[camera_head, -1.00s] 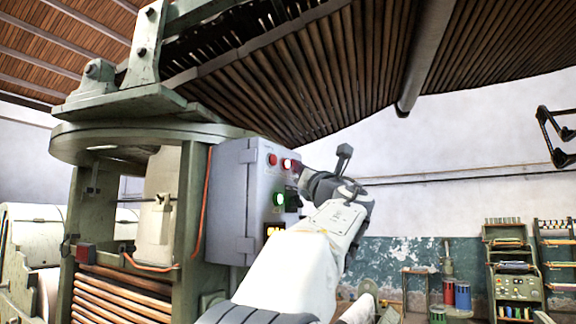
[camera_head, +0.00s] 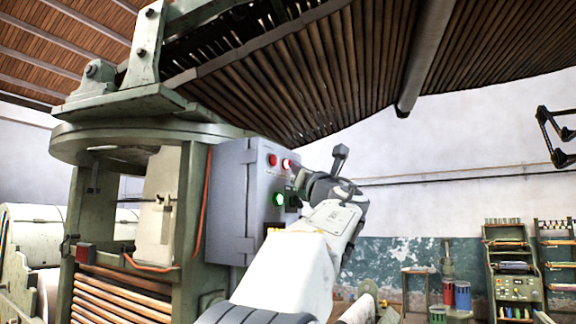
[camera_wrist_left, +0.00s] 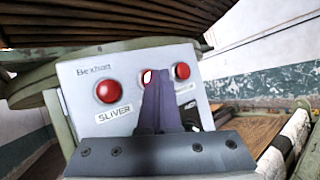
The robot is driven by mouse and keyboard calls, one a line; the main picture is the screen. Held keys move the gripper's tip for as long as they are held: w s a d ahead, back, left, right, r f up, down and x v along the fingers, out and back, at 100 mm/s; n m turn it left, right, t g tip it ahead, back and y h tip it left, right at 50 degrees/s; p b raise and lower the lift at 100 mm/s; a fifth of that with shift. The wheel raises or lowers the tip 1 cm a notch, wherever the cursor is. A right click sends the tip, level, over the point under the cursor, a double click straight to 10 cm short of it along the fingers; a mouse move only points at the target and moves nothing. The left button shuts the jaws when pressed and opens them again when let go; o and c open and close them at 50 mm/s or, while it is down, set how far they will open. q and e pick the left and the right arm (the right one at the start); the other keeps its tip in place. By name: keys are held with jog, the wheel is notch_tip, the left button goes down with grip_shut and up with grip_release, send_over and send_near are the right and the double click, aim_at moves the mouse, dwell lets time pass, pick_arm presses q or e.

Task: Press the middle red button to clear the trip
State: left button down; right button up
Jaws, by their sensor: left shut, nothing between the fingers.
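The grey control box (camera_head: 232,200) is mounted on the green machine. In the left wrist view its panel (camera_wrist_left: 75,122) carries three red buttons in a row: a left one (camera_wrist_left: 108,91) above a SLIVER label, a middle one (camera_wrist_left: 147,77) that looks lit, and a right one (camera_wrist_left: 182,71). My left gripper (camera_wrist_left: 160,76) is shut and empty. Its fingertips overlap the middle button and hide its right part. I cannot tell whether they touch it. In the head view the left gripper (camera_head: 299,172) is close to the box front, beside a lit red button (camera_head: 287,165).
A lit green button (camera_head: 279,199) is lower on the box. An orange cable (camera_head: 206,205) runs along the machine's frame (camera_head: 187,215). Slatted wood hangs overhead (camera_head: 300,80). Shelves and coloured cans stand far right.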

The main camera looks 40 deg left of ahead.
pick_arm(q)
jog(key=shift+s+a, duration=0.1)
jog(key=shift+a, duration=0.1)
dwell(0.5)
jog(key=shift+w+d, duration=0.25)
jog(key=shift+d, duration=0.65)
jog(key=d, duration=0.2)
jog(key=w+d, duration=0.1)
jog(key=d, duration=0.2)
jog(key=shift+w, duration=0.1)
dwell(0.6)
